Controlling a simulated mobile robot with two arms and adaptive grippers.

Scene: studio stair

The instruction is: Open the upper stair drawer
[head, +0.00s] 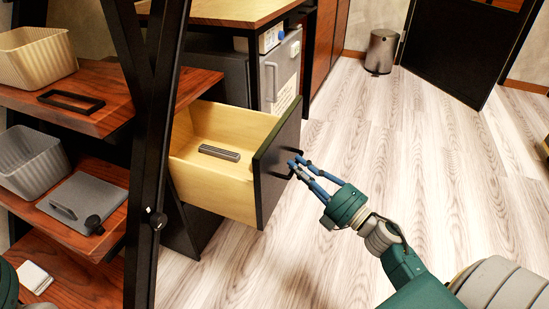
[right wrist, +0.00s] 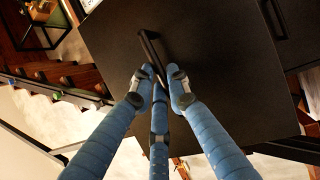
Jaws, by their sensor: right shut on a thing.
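The stair drawer (head: 215,190) stands pulled out, its pale wooden inside showing and its black front (head: 275,168) facing right. A small grey ribbed object (head: 219,153) lies in it. My right gripper (head: 297,166) has its blue fingers at the black front. In the right wrist view the fingers (right wrist: 158,80) close around the lower end of the black bar handle (right wrist: 152,50), which stands out from the front panel (right wrist: 215,70). My left gripper is not in view; only a bit of dark green, likely my left arm, shows at the lower left corner.
Wooden stair treads (head: 110,85) with grey and beige baskets (head: 37,57) are on the left. A black diagonal post (head: 150,150) stands between them and the drawer. A grey bin (head: 381,52) stands at the back. The wooden floor (head: 350,130) right of the drawer is clear.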

